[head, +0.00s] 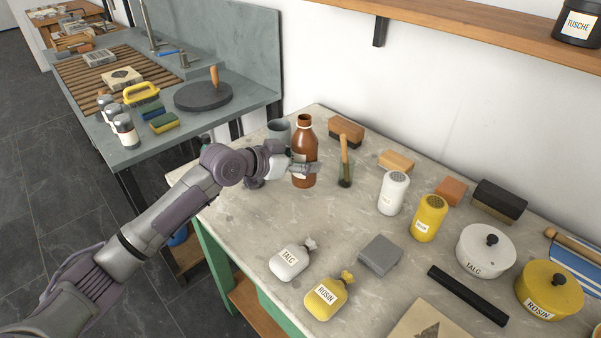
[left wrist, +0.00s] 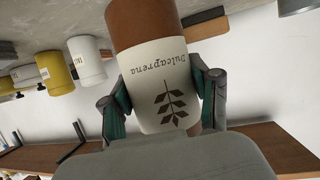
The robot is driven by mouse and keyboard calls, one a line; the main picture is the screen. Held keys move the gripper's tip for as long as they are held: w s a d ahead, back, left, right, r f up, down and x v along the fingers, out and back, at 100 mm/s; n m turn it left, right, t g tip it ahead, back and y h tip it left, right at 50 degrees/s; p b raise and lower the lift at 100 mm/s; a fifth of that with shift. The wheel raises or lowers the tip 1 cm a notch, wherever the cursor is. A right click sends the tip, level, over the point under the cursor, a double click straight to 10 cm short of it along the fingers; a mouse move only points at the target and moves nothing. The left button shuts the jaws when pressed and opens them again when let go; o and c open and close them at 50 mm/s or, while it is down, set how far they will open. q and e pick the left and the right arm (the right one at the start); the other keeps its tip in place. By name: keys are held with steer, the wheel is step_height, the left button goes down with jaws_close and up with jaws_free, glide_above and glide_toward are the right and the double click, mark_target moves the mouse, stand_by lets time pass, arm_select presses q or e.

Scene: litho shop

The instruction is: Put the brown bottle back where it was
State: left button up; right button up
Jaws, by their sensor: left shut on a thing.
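The brown bottle (head: 304,136) stands upright at the back left of the grey-topped table (head: 235,215) in the head view. My left gripper (head: 303,168) is shut on its lower body. In the left wrist view the bottle (left wrist: 137,22) appears upside down between the two fingers (left wrist: 163,112), with a white label bearing a leaf print. Whether its base touches the table is hard to tell. My right gripper is not in view.
Shakers (head: 392,193), bags (head: 290,262) and lidded pots (head: 485,252) fill the table's right and front. The left front is clear.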

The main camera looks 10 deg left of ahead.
arm_select(q)
steer(key=shift+w+a+f, duration=0.15)
steer(key=shift+a+f, duration=0.1)
steer(key=shift+a, duration=0.2)
step_height(320, 180, down, 4)
steer(key=shift+r, duration=0.15)
steer(key=shift+f, duration=0.2)
steer(key=o, duration=1.5)
steer(key=shift+f, duration=0.1)
steer(key=shift+c, duration=0.2)
